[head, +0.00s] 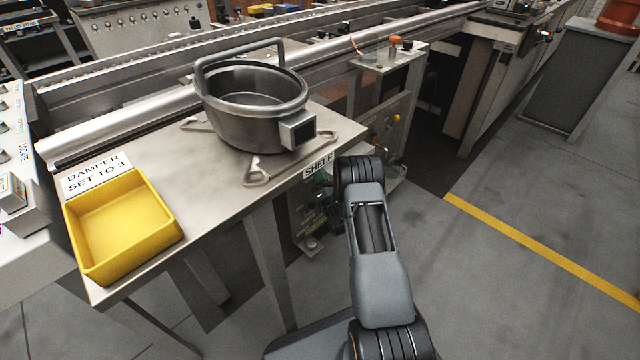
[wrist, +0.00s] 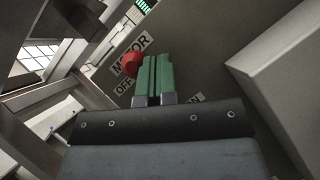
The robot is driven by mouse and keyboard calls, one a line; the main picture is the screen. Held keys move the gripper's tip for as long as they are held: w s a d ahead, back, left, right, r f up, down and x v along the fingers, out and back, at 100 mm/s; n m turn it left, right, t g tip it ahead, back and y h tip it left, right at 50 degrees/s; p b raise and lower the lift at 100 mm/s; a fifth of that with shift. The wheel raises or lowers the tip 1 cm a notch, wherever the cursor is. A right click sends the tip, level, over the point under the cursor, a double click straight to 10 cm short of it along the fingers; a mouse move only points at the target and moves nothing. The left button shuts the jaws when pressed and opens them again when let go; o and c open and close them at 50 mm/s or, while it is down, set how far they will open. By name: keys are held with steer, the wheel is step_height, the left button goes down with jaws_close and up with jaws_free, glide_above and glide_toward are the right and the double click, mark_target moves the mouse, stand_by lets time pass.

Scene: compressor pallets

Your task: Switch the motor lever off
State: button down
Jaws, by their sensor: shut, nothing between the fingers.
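In the wrist view the motor lever's red knob (wrist: 131,63) shows just left of my fingertips, between the word MOTOR (wrist: 132,52) and the OFF label (wrist: 124,89). The ON label (wrist: 193,97) is partly hidden behind my gripper, to the right. My gripper (wrist: 157,58) has green fingers closed together with nothing between them. Its tips are beside the knob; I cannot tell whether they touch it. The fingers hide part of the panel and any lever shaft behind them. In the head view my arm reaches down beside the shelf, and the lever is not discernible.
A metal shelf table (head: 225,195) holds a steel pot (head: 240,125) and a yellow tray (head: 80,219). A pale box-like block (wrist: 275,75) stands close right of my gripper in the wrist view. Beams (wrist: 45,97) lie to the left. Open floor (head: 500,290) is at the right.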

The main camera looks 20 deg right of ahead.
steer(key=s+d+f, duration=0.6)
steer(key=d+f, duration=0.1)
steer(key=f, duration=0.1)
steer(key=shift+s+d, duration=0.25)
steer(key=shift+d, duration=0.1)
stand_by(0.4)
